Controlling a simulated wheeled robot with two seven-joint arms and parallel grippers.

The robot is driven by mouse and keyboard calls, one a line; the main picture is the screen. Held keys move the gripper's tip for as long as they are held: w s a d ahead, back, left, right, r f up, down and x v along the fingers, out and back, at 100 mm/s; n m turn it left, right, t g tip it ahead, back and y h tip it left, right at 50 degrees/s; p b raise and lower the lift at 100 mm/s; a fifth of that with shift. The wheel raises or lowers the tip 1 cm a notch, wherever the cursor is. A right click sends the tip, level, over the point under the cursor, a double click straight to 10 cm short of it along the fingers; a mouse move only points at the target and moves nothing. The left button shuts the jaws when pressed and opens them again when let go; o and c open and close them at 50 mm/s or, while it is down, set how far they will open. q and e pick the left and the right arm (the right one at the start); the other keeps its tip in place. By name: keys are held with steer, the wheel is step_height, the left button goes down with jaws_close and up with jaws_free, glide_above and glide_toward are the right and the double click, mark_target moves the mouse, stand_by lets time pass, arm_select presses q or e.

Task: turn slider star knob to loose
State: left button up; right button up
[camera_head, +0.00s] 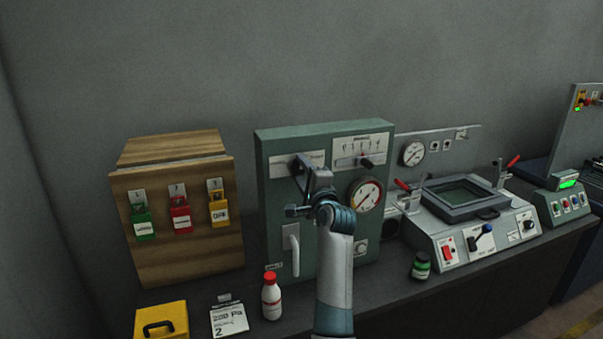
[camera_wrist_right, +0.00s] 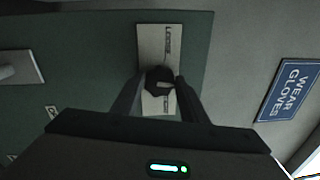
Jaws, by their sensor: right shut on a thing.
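The black star knob (camera_wrist_right: 158,84) sits on a pale plate (camera_wrist_right: 154,50) marked "LOOSE" at its upper part in the right wrist view. Lettering at the plate's lower part is mostly hidden. My right gripper (camera_head: 305,166) is at the upper left plate (camera_head: 281,168) of the green panel (camera_head: 272,205) in the head view, where its arm hides the knob. In the right wrist view my right gripper's fingers (camera_wrist_right: 160,90) are on both sides of the knob, shut on it. My left gripper is in neither view.
A second plate with a slider lever (camera_head: 366,162) and a round gauge (camera_head: 366,196) are right of my gripper. A white handle (camera_head: 291,248) is below. A red-capped bottle (camera_head: 271,298) stands in front. A wooden lock cabinet (camera_head: 180,250) stands left.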

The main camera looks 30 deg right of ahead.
steer(key=n, duration=0.4)
steer(key=shift+d, duration=0.1)
steer(key=n, duration=0.5)
steer(key=shift+d+y, duration=0.1)
steer(key=shift+y, duration=0.3)
steer(key=n, duration=0.3)
steer(key=shift+n, duration=0.4)
steer(key=n, duration=0.4)
steer(key=shift+d+y, duration=0.15)
steer(key=shift+y, duration=0.25)
steer(key=shift+n, duration=0.3)
steer(key=o, duration=1)
steer(key=shift+o, duration=0.2)
steer(key=shift+f, duration=0.1)
steer(key=shift+s, duration=0.1)
